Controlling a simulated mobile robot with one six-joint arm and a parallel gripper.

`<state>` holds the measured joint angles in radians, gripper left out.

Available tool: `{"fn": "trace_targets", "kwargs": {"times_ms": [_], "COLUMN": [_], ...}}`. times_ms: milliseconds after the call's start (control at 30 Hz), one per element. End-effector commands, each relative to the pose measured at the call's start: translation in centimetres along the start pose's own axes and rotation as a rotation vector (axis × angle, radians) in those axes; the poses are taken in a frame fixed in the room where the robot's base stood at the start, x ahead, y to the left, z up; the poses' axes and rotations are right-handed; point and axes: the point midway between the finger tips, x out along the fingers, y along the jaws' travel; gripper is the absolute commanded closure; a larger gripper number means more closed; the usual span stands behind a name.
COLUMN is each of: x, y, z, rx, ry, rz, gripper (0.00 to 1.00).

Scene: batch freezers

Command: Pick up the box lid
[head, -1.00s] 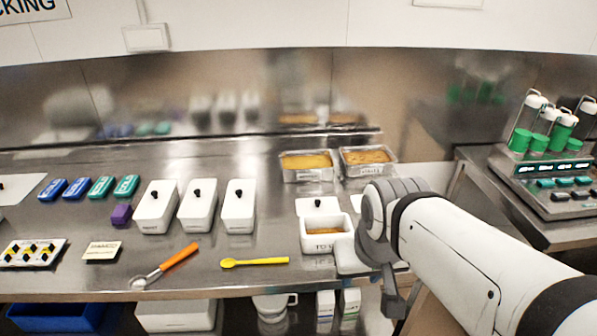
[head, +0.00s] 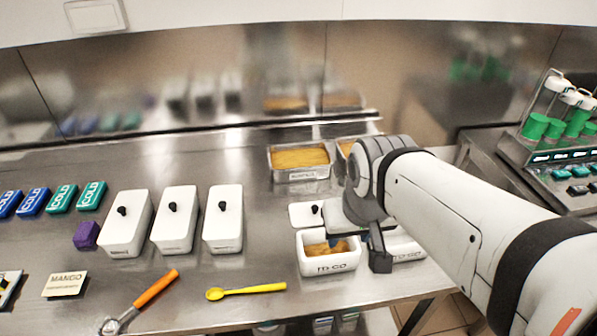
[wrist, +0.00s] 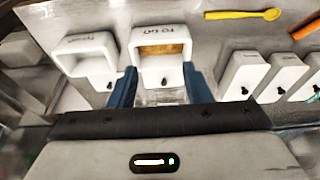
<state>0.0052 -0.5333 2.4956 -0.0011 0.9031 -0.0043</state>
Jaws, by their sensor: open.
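The white box lid (head: 301,217) with a black knob lies just behind an open white TO GO box (head: 328,262) with orange contents in the head view. In the wrist view the lid (wrist: 148,78) is near the jaws, with its knob between the two blue fingers. The TO GO box (wrist: 160,35) is just beyond it. My gripper (wrist: 160,69) is open, above the lid, with nothing held. In the head view my arm covers the lid's right side, and the fingertips are not clear.
A second white TO GO box (wrist: 88,45) stands beside the first. Several lidded white boxes (head: 174,230), a yellow spoon (head: 245,290) and an orange-handled scoop (head: 155,288) lie to the left. A metal pan (head: 300,174) stands behind the lid.

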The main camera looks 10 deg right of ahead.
Motion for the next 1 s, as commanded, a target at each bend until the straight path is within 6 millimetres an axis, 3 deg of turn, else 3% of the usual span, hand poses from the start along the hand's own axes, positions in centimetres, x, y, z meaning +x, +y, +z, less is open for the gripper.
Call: {"fn": "trace_targets", "kwargs": {"times_ms": [167,367,500,700,900,1000], "x": [1.0,4.4,8.1,14.8,20.1,21.5], "y": [0.5,0.5,0.5,0.5,0.5,0.5], "z": [-2.7,-9.3,-14.1,-19.6,-22.7,-23.4], "rx": [-0.024,-0.099,-0.158,-0.235,-0.289,-0.303], "ry": [-0.031,-0.101,-0.150,-0.217,-0.259,-0.269], "rz": [0.001,-0.005,-0.013,-0.027,-0.040,-0.043], "gripper": [0.54,0.54,0.54,0.54,0.54,0.54]}}
